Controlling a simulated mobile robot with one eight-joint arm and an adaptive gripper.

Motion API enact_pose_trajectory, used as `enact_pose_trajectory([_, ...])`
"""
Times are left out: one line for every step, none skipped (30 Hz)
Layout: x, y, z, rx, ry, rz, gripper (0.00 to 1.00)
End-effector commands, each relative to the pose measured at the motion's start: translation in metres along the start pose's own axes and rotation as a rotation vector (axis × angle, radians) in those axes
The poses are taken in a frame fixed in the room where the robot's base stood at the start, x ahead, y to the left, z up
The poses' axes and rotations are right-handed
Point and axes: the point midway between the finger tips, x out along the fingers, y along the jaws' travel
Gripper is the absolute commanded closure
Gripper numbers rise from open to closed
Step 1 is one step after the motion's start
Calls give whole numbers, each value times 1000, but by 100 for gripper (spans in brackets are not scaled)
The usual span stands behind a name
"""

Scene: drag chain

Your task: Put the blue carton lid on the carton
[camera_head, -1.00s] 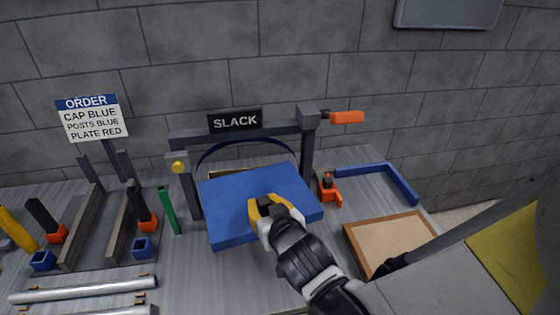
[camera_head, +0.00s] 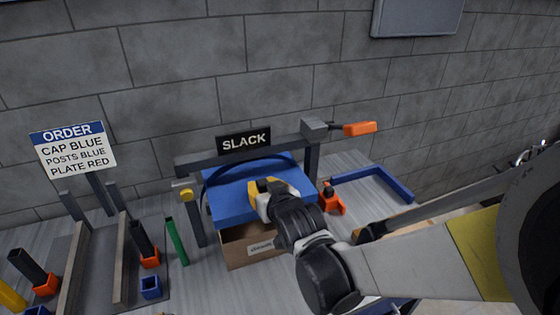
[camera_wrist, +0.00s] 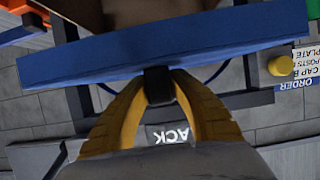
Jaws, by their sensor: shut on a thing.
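The blue lid (camera_head: 232,207) is a flat blue panel with a dark knob (camera_wrist: 158,86). My gripper (camera_head: 265,188) is shut on this knob; its yellow fingers also show in the wrist view (camera_wrist: 160,95). The lid lies roughly level over the brown carton (camera_head: 238,252), whose labelled front shows below the lid's front edge. The lid hides the carton's top, and I cannot tell whether the two touch. In the wrist view the lid's edge (camera_wrist: 90,58) crosses the picture, with the carton (camera_wrist: 135,14) on its far side.
A grey frame with a SLACK sign (camera_head: 244,141) and an orange-handled lever (camera_head: 360,128) stands around the lid's far side. A green post (camera_head: 176,242) stands left, an orange clamp (camera_head: 331,203) right. A blue angle bar (camera_head: 390,185) lies at the right. An order sign (camera_head: 74,150) stands left.

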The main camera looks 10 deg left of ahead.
Motion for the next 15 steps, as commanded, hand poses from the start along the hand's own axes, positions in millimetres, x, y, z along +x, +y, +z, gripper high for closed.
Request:
enact_pose_trajectory([0,0,0,0,0,0,100])
enact_pose_trajectory([0,0,0,0,0,0,100])
enact_pose_trajectory([0,0,0,0,1,0,100])
enact_pose_trajectory([0,0,1,0,1,1,100])
enact_pose_trajectory([0,0,2,0,1,1,100])
enact_pose_trajectory([1,0,4,0,1,1,100])
enact_pose_trajectory([2,0,5,0,1,1,100])
enact_pose_trajectory([2,0,7,0,1,1,100])
enact_pose_trajectory([4,0,10,0,1,1,100])
enact_pose_trajectory([5,0,12,0,1,1,100])
enact_pose_trajectory([6,0,14,0,1,1,100])
enact_pose_trajectory([7,0,18,0,1,1,100])
enact_pose_trajectory([8,0,21,0,1,1,100])
enact_pose_trajectory([10,0,24,0,1,1,100])
enact_pose_trajectory([11,0,28,0,1,1,100])
